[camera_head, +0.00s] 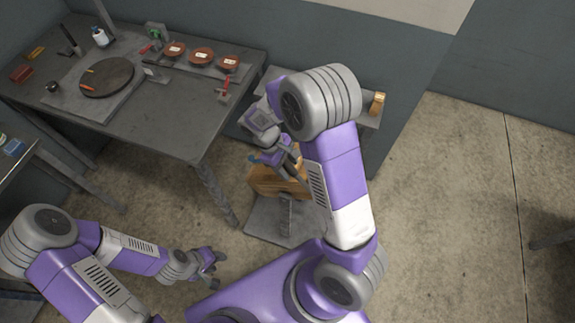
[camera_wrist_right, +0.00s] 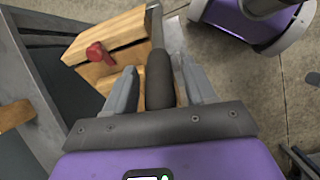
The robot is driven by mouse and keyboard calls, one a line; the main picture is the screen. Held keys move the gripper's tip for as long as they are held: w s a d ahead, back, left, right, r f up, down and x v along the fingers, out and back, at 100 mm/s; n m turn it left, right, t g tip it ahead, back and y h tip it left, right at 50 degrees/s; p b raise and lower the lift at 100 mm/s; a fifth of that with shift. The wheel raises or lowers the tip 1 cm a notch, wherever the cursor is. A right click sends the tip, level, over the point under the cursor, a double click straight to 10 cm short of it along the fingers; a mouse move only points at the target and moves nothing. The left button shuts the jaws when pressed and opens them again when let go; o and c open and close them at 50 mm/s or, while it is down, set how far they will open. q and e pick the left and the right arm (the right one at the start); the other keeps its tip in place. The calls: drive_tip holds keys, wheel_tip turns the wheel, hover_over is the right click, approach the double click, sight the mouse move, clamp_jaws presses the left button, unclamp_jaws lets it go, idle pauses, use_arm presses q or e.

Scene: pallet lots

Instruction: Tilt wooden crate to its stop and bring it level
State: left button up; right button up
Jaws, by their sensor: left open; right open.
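The wooden crate (camera_head: 268,183) sits low on a grey metal stand (camera_head: 265,222) beside the workbench, partly hidden by my right arm. In the right wrist view the crate (camera_wrist_right: 110,42) is at the upper left, with a red knob (camera_wrist_right: 100,53) on its side. A dark grip on a metal lever (camera_wrist_right: 158,80) stands beside it. My right gripper (camera_wrist_right: 157,72) is open, with its fingers on either side of this grip; I cannot tell whether they touch it. In the head view my right gripper (camera_head: 284,160) is above the crate. My left gripper (camera_head: 212,259) is open and empty, left of the stand.
The workbench (camera_head: 150,130) at the upper left holds a round dark plate (camera_head: 107,77), several reddish round pieces and tools. A shelf behind my right arm holds a small wooden item (camera_head: 377,104). The floor (camera_head: 455,190) on the right is mostly clear.

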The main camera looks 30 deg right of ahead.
clamp_jaws()
